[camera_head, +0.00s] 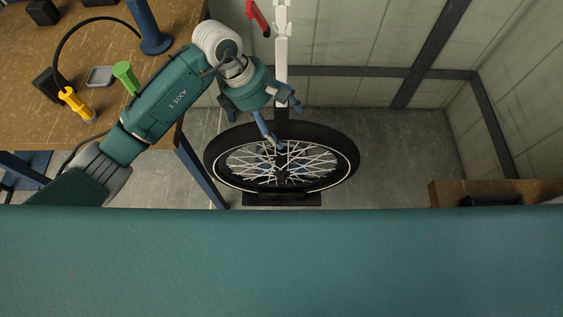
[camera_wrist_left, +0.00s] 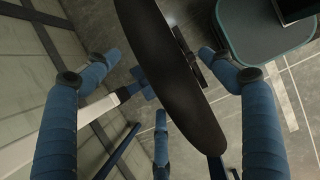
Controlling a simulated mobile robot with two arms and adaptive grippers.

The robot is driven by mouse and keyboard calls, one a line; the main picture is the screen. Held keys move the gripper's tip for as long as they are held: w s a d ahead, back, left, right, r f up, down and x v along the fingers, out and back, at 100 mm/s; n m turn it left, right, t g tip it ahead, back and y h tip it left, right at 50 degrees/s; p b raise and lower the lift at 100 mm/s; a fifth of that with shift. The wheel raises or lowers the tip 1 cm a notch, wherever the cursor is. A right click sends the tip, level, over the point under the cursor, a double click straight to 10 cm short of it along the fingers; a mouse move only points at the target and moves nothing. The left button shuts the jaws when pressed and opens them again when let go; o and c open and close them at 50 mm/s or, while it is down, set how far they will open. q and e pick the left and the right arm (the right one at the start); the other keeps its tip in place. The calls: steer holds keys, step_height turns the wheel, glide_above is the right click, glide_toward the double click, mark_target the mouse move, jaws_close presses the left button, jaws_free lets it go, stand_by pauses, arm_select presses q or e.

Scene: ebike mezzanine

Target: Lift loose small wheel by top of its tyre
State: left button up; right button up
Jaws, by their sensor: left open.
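The small wheel (camera_head: 333,134), with a black tyre and white spokes, is above a dark base on the floor in the head view. My left gripper (camera_head: 285,127) is at the wheel's upper edge, with one blue finger in front of the spokes and another behind the tyre. In the left wrist view the tyre (camera_wrist_left: 178,80) runs between the spread blue fingers of the left gripper (camera_wrist_left: 158,57). Gaps show on both sides, so the gripper is open around the tyre without visibly gripping it. My right gripper is out of view.
A white post (camera_head: 281,55) with a red clamp (camera_head: 257,17) stands right behind the wheel. A wooden workbench (camera_head: 60,125) with tools is at the left. A brown wooden edge (camera_head: 440,193) is at the lower right. Bare floor (camera_head: 400,150) lies right of the wheel.

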arm_select(q)
steer(key=shift+x, duration=1.3)
steer(key=shift+r, duration=0.1)
steer(key=c, duration=2)
steer(key=shift+w+d+r, duration=0.15)
steer(key=shift+d+r, duration=0.05)
steer(key=shift+c, duration=0.4)
steer(key=shift+r, duration=0.1)
